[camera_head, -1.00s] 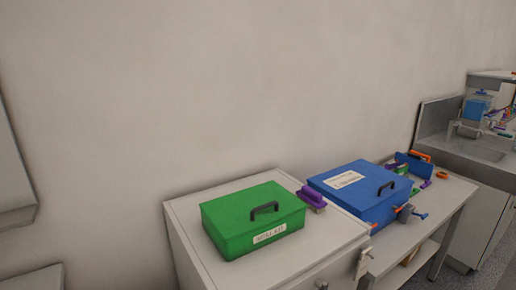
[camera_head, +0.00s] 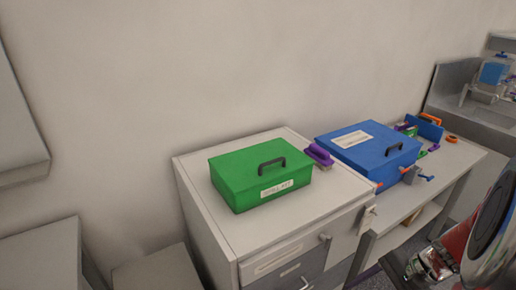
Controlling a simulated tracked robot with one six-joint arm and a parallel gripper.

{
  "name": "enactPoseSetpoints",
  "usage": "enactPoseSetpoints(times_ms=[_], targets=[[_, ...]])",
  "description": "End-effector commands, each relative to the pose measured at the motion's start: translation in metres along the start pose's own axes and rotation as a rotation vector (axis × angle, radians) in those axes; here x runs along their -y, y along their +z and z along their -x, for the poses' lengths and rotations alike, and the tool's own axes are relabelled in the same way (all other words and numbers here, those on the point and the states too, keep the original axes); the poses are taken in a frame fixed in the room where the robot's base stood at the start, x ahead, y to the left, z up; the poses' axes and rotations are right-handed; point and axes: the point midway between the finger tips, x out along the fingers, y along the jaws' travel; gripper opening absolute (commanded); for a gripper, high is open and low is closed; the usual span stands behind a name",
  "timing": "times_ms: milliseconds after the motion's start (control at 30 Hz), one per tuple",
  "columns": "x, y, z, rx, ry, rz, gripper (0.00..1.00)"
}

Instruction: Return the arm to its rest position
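My gripper does not show in the head view. At the lower right edge, a close grey disc-shaped part with red and chrome pieces shows, cut off by the frame; it looks like part of my arm, but I cannot see its fingers or what the rest of it does.
A green labelled box (camera_head: 260,174) sits on a white drawer cabinet (camera_head: 196,184). A purple-handled tool (camera_head: 318,154) lies beside it. A blue box (camera_head: 366,149) and several small tools stand on the bench (camera_head: 460,160) to the right. Grey units stand at the lower left.

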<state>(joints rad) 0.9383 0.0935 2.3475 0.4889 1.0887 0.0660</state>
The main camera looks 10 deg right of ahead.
Motion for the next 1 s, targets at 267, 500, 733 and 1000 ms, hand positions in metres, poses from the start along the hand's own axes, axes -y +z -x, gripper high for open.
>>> enactPoseSetpoints(times_ms=[267,500,733,1000], targets=[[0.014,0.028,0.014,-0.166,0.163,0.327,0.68],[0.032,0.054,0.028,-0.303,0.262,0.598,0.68],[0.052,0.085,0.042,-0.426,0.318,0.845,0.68],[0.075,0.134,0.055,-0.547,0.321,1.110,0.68]])
